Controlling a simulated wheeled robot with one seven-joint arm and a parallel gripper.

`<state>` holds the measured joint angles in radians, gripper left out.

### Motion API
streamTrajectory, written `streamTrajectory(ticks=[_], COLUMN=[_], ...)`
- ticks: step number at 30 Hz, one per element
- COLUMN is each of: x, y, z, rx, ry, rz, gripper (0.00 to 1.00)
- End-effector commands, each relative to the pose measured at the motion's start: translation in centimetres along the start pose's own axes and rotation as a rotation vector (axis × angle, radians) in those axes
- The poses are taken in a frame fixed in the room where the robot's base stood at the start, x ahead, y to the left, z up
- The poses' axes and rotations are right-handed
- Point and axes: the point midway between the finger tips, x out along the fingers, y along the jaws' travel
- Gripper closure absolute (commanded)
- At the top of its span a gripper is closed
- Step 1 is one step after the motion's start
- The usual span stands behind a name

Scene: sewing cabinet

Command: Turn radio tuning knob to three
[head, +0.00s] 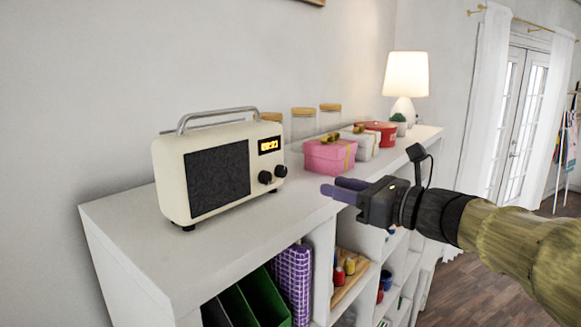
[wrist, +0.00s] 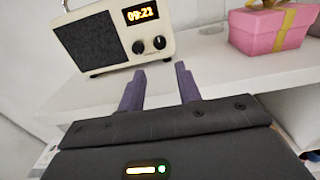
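The cream radio (head: 222,172) stands upright on top of the white cabinet, with a dark speaker grille, a grey handle and a lit display. Two black knobs sit below the display: a left knob (head: 265,177) and a right knob (head: 280,171). The radio (wrist: 105,35) also shows in the wrist view, with its left knob (wrist: 139,47) and right knob (wrist: 159,42); their markings are too small to read. My gripper (head: 340,190) is to the right of the radio, apart from it, over the cabinet's front edge. Its purple fingers (wrist: 160,80) are apart with nothing between them.
The white cabinet top (head: 250,225) has free room in front of the radio. A pink gift box (head: 328,157), a white box (head: 362,147), a red round box (head: 384,134) and a lamp (head: 406,80) stand to the right. Shelves below hold green binders (head: 262,298).

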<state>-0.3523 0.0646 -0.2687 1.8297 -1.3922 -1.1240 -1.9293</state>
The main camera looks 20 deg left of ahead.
Motion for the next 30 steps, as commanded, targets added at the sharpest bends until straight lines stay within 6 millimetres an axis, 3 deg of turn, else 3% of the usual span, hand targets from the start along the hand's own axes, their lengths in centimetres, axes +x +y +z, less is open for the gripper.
streamTrajectory(ticks=[18,23,30], x=[10.7,11.9,12.0], y=[0.0,0.1,0.0], z=[0.3,0.1,0.0], rx=[0.002,0.001,0.001], ry=[0.002,0.000,0.000], rz=[0.002,0.001,0.000], gripper=[0.66,0.66,0.66])
